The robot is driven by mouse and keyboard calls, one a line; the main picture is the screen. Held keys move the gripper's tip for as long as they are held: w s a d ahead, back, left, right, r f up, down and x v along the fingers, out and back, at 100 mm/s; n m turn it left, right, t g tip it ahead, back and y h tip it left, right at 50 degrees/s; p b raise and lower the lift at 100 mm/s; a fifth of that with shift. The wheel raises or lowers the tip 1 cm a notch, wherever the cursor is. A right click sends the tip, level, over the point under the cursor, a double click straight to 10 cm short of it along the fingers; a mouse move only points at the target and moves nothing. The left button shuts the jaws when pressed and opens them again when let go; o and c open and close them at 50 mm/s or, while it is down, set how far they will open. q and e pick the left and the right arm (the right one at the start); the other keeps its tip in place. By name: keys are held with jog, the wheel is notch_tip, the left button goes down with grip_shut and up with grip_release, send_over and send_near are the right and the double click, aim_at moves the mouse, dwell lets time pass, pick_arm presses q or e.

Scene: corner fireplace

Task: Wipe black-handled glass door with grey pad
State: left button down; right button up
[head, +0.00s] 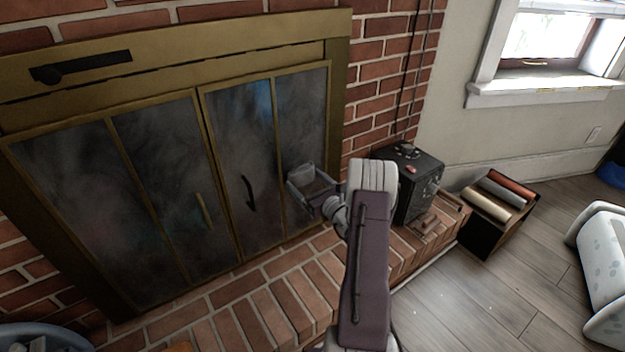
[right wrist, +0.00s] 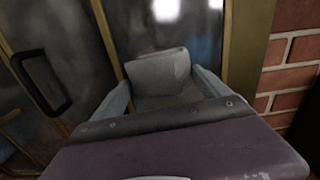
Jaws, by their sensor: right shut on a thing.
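The glass door with the black handle (head: 249,194) is the right-hand door of the brass-framed fireplace. Its glass (head: 256,135) looks smudged and hazy. The black handle also shows at the left of the right wrist view (right wrist: 41,82). My right gripper (head: 307,177) is shut on the grey pad (right wrist: 160,72), in front of this door's right-hand panel. In the right wrist view the pad is between the fingers, close to the glass; I cannot tell whether it touches. My left gripper is not in view.
The neighbouring glass door with a brass handle (head: 203,212) is to the left. A brick hearth (head: 270,290) runs below the doors. A black box-like device (head: 420,185) stands on the hearth to the right, near a crate of rolls (head: 484,238). Open wooden floor (head: 480,300) lies at the right.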

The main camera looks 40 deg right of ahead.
jog(key=shift+w+a, duration=0.15)
jog(key=shift+a, duration=0.9)
jog(key=shift+w+a, duration=0.1)
jog(key=shift+a, duration=0.95)
jog(key=s, duration=0.6)
jog(key=shift+a, duration=0.25)
jog(key=shift+s, duration=0.1)
jog(key=s, duration=0.2)
jog(key=shift+s+a, duration=0.15)
jog(key=shift+s, duration=0.25)
